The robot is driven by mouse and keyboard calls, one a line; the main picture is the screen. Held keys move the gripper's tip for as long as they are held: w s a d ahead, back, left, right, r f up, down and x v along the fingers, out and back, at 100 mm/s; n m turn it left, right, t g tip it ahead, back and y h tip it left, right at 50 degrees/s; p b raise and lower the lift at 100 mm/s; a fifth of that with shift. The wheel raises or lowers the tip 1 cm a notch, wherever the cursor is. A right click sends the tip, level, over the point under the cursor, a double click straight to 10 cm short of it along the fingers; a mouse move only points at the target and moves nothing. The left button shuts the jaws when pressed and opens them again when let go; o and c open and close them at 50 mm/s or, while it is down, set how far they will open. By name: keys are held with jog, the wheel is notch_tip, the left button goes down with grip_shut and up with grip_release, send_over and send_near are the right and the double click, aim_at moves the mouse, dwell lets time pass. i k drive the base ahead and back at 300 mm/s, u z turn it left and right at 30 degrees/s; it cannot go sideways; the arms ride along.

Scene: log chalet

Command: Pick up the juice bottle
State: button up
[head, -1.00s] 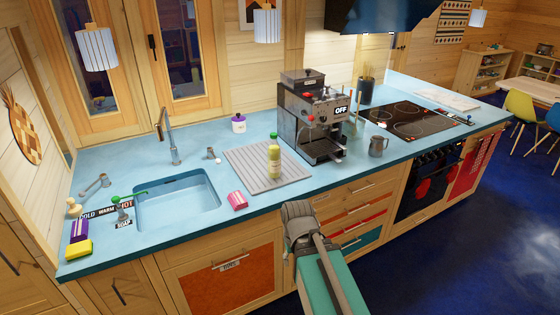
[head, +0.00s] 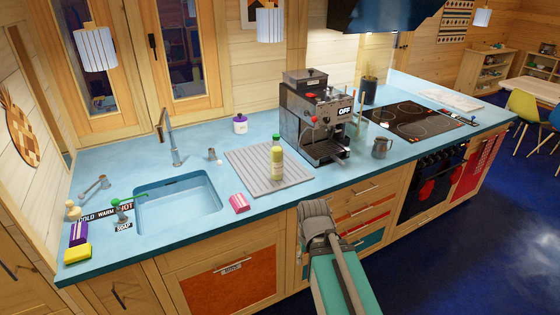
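The juice bottle (head: 276,163) is pale yellow with a green cap and a light label. It stands upright on the grey ribbed drying mat (head: 241,160) on the blue counter. My gripper (head: 314,212) is at the counter's front edge, below and to the right of the bottle, and apart from it. Its fingers are seen from behind and above, so I cannot tell whether they are open or shut.
A pink sponge-like block (head: 239,203) lies in front of the mat. The sink (head: 178,205) is to the left. A small white jar (head: 240,125) stands behind the mat.

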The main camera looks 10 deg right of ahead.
aim_at(275, 154)
jog(key=z, duration=0.05)
jog(key=i, duration=0.95)
jog(key=u, duration=0.1)
